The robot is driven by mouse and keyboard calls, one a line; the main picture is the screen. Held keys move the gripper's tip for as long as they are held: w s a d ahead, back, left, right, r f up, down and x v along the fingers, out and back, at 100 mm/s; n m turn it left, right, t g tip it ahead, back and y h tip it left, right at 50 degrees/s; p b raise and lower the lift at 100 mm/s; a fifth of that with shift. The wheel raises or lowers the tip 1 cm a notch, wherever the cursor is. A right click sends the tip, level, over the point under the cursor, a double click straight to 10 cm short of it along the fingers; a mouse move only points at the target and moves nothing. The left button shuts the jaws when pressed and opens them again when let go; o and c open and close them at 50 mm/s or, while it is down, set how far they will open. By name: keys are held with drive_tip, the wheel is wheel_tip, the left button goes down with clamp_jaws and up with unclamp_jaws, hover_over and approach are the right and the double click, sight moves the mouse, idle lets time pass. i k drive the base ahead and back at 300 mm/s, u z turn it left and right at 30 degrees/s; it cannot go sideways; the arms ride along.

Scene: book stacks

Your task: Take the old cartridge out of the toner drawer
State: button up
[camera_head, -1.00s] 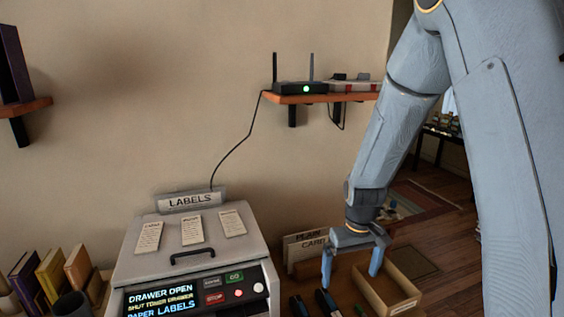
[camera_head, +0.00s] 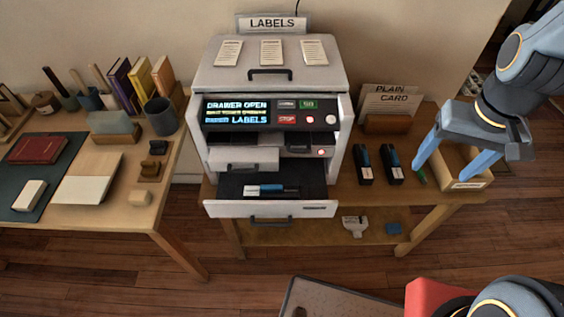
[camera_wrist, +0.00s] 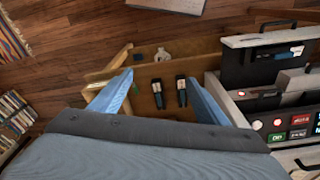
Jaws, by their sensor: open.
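The toner drawer (camera_head: 270,207) of the label printer (camera_head: 272,75) is pulled out at the front. The old cartridge (camera_head: 272,189), dark with a blue band and pale ends, lies inside it; it also shows in the wrist view (camera_wrist: 278,54). The printer's screen (camera_head: 236,113) reads "DRAWER OPEN". My gripper (camera_head: 466,177) is open and empty, to the right of the printer over a small wooden box (camera_head: 473,184). In the wrist view my gripper (camera_wrist: 158,98) has its blue fingers spread apart, with the drawer off to the upper right.
Two dark cartridges (camera_head: 363,165) (camera_head: 392,164) stand on the table between printer and box, with a small green item (camera_head: 421,176) beside them. A card holder (camera_head: 388,123) is behind. A desk (camera_head: 100,190) with books is left. A lower shelf (camera_head: 330,235) holds small items.

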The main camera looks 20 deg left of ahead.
sight(262, 192)
drive_tip(key=k, duration=1.15)
drive_tip(key=u, duration=0.6)
drive_tip(key=i, duration=0.9)
drive_tip(key=u, duration=0.5)
